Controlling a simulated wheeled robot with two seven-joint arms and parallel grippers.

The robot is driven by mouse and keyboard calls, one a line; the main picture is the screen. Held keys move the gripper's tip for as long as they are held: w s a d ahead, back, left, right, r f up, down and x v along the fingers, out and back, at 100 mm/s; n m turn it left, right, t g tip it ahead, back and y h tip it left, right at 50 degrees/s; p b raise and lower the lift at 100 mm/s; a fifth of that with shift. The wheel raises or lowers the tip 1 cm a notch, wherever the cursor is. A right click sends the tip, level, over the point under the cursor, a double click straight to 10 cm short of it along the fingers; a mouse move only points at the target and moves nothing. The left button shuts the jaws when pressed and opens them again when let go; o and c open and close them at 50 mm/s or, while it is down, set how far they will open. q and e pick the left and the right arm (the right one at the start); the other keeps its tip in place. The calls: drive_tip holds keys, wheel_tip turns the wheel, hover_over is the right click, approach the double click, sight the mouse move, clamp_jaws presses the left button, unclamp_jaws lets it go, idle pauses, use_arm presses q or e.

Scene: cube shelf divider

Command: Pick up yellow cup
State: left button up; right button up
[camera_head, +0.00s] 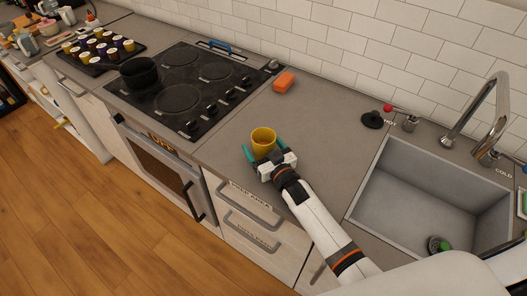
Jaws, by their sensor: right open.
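A yellow cup (263,140) stands upright on the grey counter (300,115) between the stove and the sink. My right gripper (264,154) is at the near side of the cup. Its teal fingers are spread, one to the left and one to the right of the cup. The cup stands on the counter between or just in front of the fingers; I cannot tell whether they touch it. My left gripper is not in view.
The stove (190,85) with a black pot (139,74) lies to the left. An orange sponge (284,82) sits behind the cup. The sink (430,190) with its faucet (484,115) is to the right. A dark tray (97,58) of small cups is at the far left.

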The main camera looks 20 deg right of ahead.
drive_tip(key=shift+w+a, duration=0.15)
drive_tip(key=shift+w, duration=0.45)
drive_tip(key=c, duration=1.1)
drive_tip(key=shift+r, duration=0.1)
